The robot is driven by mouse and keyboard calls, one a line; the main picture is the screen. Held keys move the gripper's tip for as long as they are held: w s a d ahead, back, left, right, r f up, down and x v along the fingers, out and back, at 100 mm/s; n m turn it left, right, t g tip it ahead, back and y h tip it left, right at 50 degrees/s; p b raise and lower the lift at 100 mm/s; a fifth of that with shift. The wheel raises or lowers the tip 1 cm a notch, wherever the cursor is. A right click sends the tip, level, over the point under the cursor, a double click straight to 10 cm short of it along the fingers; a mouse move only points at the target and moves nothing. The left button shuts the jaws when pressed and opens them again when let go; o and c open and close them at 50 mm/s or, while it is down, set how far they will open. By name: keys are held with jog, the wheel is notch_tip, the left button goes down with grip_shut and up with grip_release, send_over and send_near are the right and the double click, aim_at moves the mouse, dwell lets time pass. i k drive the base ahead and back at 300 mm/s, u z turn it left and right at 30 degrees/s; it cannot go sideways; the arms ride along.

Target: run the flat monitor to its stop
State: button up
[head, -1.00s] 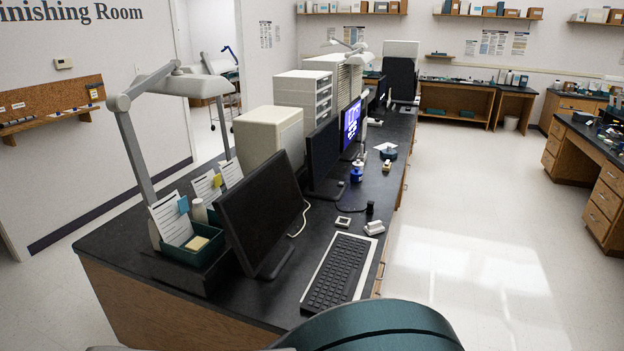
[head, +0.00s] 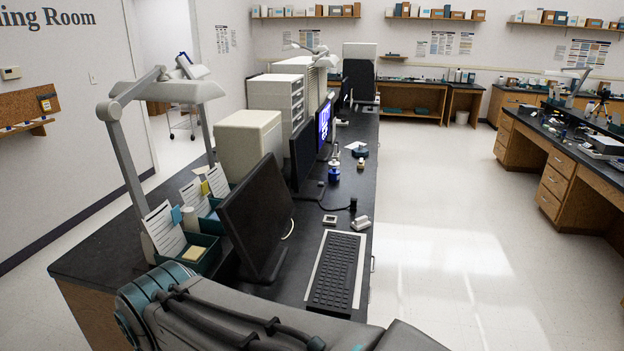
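A black flat monitor (head: 256,215) stands at the near end of the long dark bench, turned slightly to the right, on a low stand. A second dark flat monitor (head: 302,155) stands behind it, and a third monitor with a lit blue screen (head: 323,122) is farther back. I cannot tell which of them the task means. My grey and teal arm crosses the bottom of the head view in front of the near monitor. My gripper is out of view, so its fingers and anything in them are hidden.
A keyboard (head: 336,272) lies right of the near monitor. A green tray (head: 190,255) with papers and a desk lamp (head: 165,92) stand to its left. A beige box (head: 250,143) is behind. The floor aisle (head: 440,200) right of the bench is clear.

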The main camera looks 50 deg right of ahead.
aim_at(255, 216)
jog(key=z, duration=0.5)
jog(key=i, duration=1)
